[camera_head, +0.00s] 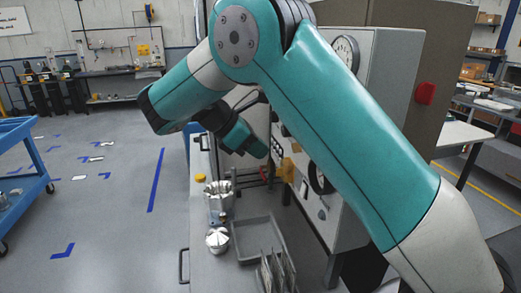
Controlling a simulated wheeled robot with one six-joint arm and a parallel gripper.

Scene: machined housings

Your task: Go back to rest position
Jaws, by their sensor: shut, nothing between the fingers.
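My teal and grey arm crosses the picture from the lower right up to its elbow at the top, then folds down to the left. Its wrist end points right, towards the front of the grey machine (355,215), above the bench. I cannot make out the gripper's fingers there. A silver machined housing (219,198) stands on the grey bench (205,268). A second shiny metal part (217,240) sits nearer on the bench, left of the tray. Nothing is seen held by my arm.
A grey tray (243,250) lies on the bench, with several upright plates (277,272) at its near end. A yellow button (200,177) is at the bench's left edge. A blue cart (25,150) stands far left. The floor (105,215) between cart and bench is open.

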